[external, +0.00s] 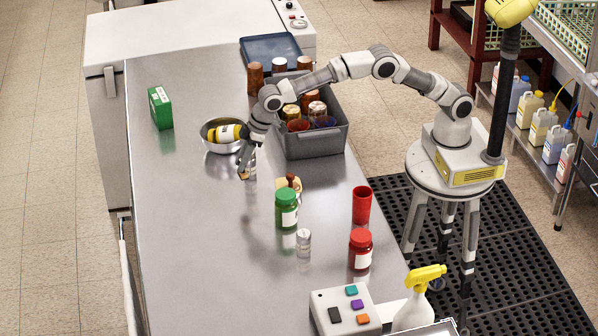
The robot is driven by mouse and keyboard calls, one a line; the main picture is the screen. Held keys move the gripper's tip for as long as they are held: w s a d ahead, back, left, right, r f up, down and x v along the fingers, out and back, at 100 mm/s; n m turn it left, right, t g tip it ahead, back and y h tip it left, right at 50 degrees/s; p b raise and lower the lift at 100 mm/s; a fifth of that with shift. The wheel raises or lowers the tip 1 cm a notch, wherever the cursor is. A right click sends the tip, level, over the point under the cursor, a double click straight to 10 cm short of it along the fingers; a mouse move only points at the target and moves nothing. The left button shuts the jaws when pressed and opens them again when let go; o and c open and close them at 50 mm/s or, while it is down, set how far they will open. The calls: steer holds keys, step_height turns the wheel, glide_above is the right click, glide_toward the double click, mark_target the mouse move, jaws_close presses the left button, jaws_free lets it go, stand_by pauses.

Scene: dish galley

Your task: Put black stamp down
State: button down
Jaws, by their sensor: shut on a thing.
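My gripper (246,172) is low over the steel counter (215,270), just right of and in front of a metal bowl (222,147). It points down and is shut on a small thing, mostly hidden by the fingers. Only pale and yellowish bits show at the fingertips, so I cannot tell whether this is the black stamp or whether it touches the counter. No black stamp can be made out clearly elsewhere on the counter.
A yellow-labelled bottle (228,133) lies in the bowl. A grey crate (310,142) of jars stands behind right. A green box (160,108) is at left. A green jar (286,208), small clear jar (303,243), red cup (362,204) and red jar (360,249) stand nearer. The front-left counter is clear.

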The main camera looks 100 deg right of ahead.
steer(key=shift+r, duration=1.1)
step_height(320, 180, up, 4)
steer(key=shift+r, duration=0.15)
steer(key=s+a+n+y, duration=0.15)
steer(key=s+a, duration=0.25)
steer(key=a, duration=0.6)
steer(key=s+a+n, duration=0.3)
steer(key=s+a, duration=0.2)
steer(key=a, duration=0.5)
steer(key=s+a+n+y, duration=0.15)
steer(key=s+a, duration=0.25)
steer(key=a, duration=0.6)
steer(key=s+a+n+g+y, duration=0.15)
steer(key=s+a+n, duration=0.45)
steer(key=s+a, duration=1.15)
steer(key=shift+m+g+h, duration=0.25)
steer(key=shift+m+g, duration=0.05)
steer(key=shift+g, duration=0.05)
steer(key=shift+s+d+f+b, duration=0.25)
steer(key=shift+f, duration=2.25)
steer(key=shift+s+d+f+b, duration=0.2)
steer(key=shift+s+d+f, duration=0.05)
steer(key=shift+f, duration=2.25)
steer(key=shift+s+d+f+b, duration=0.25)
steer(key=shift+f, duration=2.25)
